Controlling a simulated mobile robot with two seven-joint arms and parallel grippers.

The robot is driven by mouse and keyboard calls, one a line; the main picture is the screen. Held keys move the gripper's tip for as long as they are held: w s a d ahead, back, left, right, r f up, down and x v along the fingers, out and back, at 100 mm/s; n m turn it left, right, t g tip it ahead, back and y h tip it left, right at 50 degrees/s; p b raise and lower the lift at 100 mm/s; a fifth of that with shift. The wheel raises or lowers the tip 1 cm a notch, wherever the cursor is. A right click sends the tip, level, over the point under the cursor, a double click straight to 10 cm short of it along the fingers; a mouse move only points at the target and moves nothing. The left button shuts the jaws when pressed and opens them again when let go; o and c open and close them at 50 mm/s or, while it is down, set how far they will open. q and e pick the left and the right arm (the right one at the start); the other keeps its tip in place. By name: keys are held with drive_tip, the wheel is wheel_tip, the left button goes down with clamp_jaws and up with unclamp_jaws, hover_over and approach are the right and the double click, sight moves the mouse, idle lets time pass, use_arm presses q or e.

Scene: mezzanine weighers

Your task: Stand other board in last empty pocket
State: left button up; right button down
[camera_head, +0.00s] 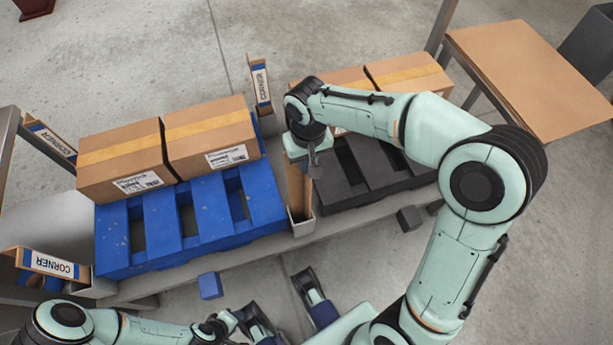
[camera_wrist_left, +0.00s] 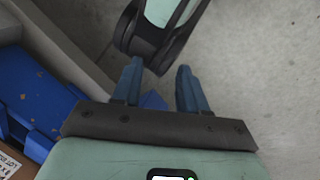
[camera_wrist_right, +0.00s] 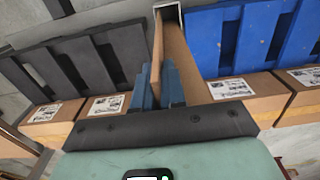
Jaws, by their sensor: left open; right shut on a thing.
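My right gripper (camera_head: 312,165) is shut on a brown corner board (camera_head: 296,190) at the front right corner of the blue pallet. The board stands roughly upright, its lower end within the grey pocket (camera_head: 302,226). Whether it rests on the pocket's bottom is hidden. In the right wrist view the board (camera_wrist_right: 182,68) runs from the fingers (camera_wrist_right: 158,88) to the pocket (camera_wrist_right: 168,12). Other boards marked CORNER stand at the back left (camera_head: 52,140), front left (camera_head: 50,263) and back right (camera_head: 261,85). My left gripper (camera_wrist_left: 158,88) is open and empty, low before the platform.
The blue pallet (camera_head: 118,240) carries two taped cartons (camera_head: 212,135). A black pallet (camera_head: 345,190) with more cartons (camera_head: 405,72) stands to its right, close to my right arm. A brown-topped table (camera_head: 535,75) is at the right.

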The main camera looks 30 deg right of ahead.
use_arm(q)
drive_tip(key=w+f+b, duration=0.1)
drive_tip(key=w+a+f+t, duration=0.1)
drive_tip(key=w, duration=0.1)
drive_tip(key=shift+a+b, duration=0.2)
drive_tip(key=shift+b, duration=0.15)
use_arm(e)
wheel_tip(320, 180, down, 6)
drive_tip(key=shift+f, duration=0.25)
use_arm(q)
drive_tip(key=shift+f, duration=0.1)
use_arm(e)
drive_tip(key=shift+f, duration=0.2)
drive_tip(key=c, duration=1.2)
unclamp_jaws()
use_arm(q)
drive_tip(key=shift+w+y, duration=0.1)
drive_tip(key=shift+y, duration=0.2)
use_arm(e)
drive_tip(key=shift+r, duration=0.1)
wheel_tip(320, 180, up, 12)
drive_tip(key=p, duration=0.3)
drive_tip(key=shift+r, duration=0.15)
use_arm(q)
drive_tip(key=s+d+r+g+h, duration=0.1)
drive_tip(key=s+d+r, duration=0.1)
drive_tip(key=s+r, duration=0.2)
drive_tip(key=shift+s+d+g, duration=0.25)
drive_tip(key=shift+s+g, duration=0.15)
drive_tip(key=shift+s, duration=0.3)
